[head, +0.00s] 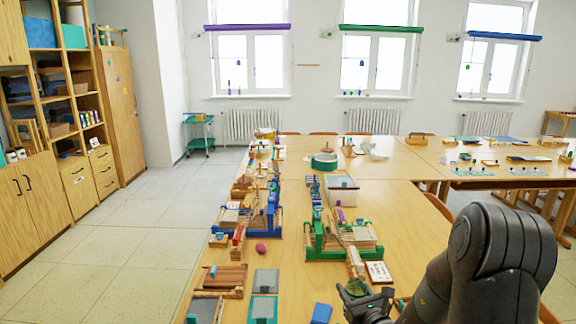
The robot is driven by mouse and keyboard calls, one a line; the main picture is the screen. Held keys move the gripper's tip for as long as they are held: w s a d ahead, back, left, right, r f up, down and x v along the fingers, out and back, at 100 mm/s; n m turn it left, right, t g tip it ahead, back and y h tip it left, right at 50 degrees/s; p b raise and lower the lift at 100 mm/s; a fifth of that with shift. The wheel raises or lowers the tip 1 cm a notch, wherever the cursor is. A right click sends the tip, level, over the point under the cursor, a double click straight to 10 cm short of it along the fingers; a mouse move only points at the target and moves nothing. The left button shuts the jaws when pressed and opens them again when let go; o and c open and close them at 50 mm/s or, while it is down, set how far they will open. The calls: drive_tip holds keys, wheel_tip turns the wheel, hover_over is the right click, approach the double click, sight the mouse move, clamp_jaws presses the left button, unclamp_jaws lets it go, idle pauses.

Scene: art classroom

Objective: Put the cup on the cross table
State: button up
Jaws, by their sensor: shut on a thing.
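My gripper (349,298) is at the lower right of the head view, above the near part of the long wooden table (398,213). The cross table (405,160) runs across the back and to the right, beyond the long table. It carries craft items, with some bare wood between them.
Green-framed (343,240) and blue-framed (250,225) wooden racks stand on the long table. A white bin (341,190) is behind the green one. Chairs line the right side. The floor at left is clear.

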sight(365, 289)
drive_tip(key=d, duration=0.3)
drive_tip(key=shift+d, duration=0.15)
drive_tip(key=a, duration=0.6)
drive_tip(key=w+d+r+n+y, duration=0.1)
drive_tip(key=w+d+y, duration=0.15)
drive_tip(key=d, duration=2.25)
drive_tip(key=s+d+f, duration=0.1)
drive_tip(key=s+d, duration=0.3)
drive_tip(key=d, duration=0.3)
drive_tip(key=s+d+f, duration=0.2)
drive_tip(key=s+d, duration=0.3)
drive_tip(key=d, duration=0.3)
drive_tip(key=s+d+f+g, duration=0.1)
drive_tip(key=s+d, duration=0.3)
drive_tip(key=d, duration=0.4)
drive_tip(key=shift+s+d+f+n, duration=0.25)
drive_tip(key=shift+n, duration=0.15)
